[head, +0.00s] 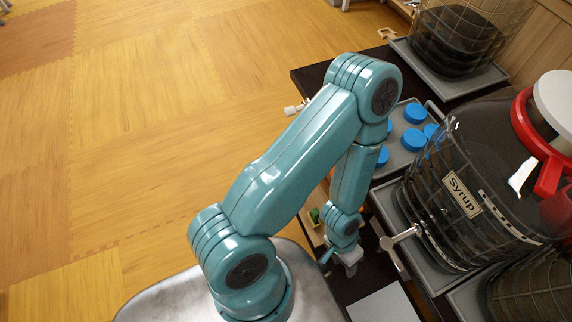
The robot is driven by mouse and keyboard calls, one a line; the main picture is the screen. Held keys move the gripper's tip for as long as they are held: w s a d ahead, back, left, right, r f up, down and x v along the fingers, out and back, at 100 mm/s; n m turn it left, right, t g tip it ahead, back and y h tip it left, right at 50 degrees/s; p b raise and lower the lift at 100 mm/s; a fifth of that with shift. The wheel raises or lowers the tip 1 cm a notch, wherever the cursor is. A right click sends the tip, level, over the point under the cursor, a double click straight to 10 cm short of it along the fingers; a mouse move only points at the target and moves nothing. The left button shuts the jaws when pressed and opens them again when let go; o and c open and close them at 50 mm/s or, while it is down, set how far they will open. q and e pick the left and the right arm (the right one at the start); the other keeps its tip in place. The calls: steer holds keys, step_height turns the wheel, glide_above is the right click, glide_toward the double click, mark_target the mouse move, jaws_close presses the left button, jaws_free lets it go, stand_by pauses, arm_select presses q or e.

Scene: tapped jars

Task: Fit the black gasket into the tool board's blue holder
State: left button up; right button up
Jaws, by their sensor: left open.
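My left arm comes in from the left and bends down, and its small gripper (347,264) is low over the dark table, left of the syrup jar's tap. Its jaws are open, and I see nothing held in them. I cannot make out the black gasket, the tool board or its blue holder. A partly hidden wooden edge with small green and yellow pieces (314,216) shows behind my arm, too small to identify. My right gripper is out of view.
A big dark jar labelled Syrup (465,190) in a wire frame stands at the right, its metal tap (402,236) jutting left. A grey tray (396,155) holds several blue caps (414,113). Another caged jar (455,40) stands behind. A pale sheet (384,306) lies near the front. Open floor (140,130) spreads left.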

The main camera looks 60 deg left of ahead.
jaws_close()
arm_select(q)
steer(key=shift+r+p, duration=0.25)
steer(key=shift+p, duration=0.05)
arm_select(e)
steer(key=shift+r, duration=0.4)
arm_select(q)
steer(key=shift+r+p, duration=1.35)
steer(key=shift+r, duration=0.05)
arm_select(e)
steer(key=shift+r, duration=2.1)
arm_select(q)
step_height(320, 180, up, 4)
steer(key=p, duration=0.4)
steer(key=shift+r, duration=0.1)
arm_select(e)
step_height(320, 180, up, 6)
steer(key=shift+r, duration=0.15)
arm_select(q)
steer(key=shift+s, duration=0.1)
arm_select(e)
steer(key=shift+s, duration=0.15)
